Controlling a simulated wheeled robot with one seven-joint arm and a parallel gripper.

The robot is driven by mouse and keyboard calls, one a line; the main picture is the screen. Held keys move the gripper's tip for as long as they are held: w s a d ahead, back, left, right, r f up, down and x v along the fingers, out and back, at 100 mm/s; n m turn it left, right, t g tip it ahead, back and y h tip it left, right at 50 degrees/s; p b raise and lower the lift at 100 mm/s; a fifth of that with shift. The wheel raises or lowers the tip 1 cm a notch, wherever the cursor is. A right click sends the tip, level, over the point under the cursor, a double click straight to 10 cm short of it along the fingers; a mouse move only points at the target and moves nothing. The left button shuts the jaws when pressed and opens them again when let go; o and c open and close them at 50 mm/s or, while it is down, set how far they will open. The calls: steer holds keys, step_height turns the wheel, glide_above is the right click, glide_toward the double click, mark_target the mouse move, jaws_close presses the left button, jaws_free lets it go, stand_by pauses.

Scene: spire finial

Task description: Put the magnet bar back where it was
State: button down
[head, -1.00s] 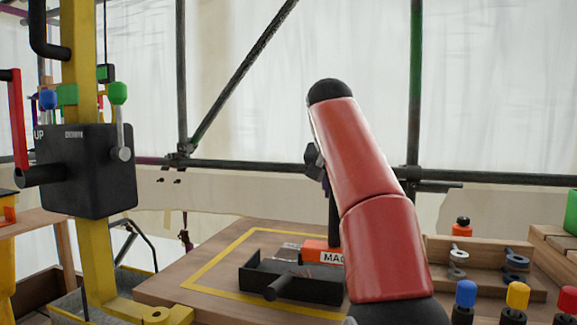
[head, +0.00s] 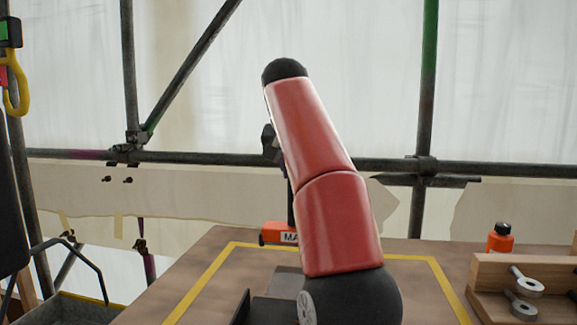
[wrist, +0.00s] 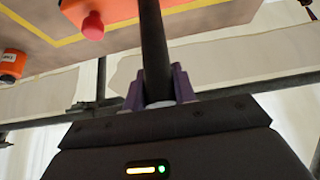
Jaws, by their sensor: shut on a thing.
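The magnet bar (head: 277,235) is an orange block with white lettering, partly hidden by my red arm in the head view. A thin dark upright shaft rises from it. My gripper (wrist: 161,78) has purple fingers shut on the dark shaft (wrist: 153,45) in the wrist view. The orange block (wrist: 110,11), with a red knob, is at the top of that view, beyond the fingers. In the head view the block appears over the far part of the yellow-outlined table area; whether it touches the table is unclear. My arm hides most of the gripper there.
A black tray (head: 262,309) is at the bottom of the head view, largely hidden by my arm. A wooden rack (head: 490,284) with metal eye pieces and an orange bottle (head: 500,239) stand at the right. Scaffold poles (head: 250,163) run behind the table (head: 200,255).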

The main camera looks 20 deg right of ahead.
steer(key=shift+f, duration=2.55)
steer(key=shift+f+b, duration=0.35)
steer(key=shift+f, duration=0.45)
steer(key=shift+f+b, duration=0.4)
steer(key=shift+f, duration=0.2)
steer(key=c, duration=1.1)
jaws_free()
steer(key=shift+o, duration=0.2)
steer(key=p+v, duration=0.1)
steer(key=v, duration=0.7)
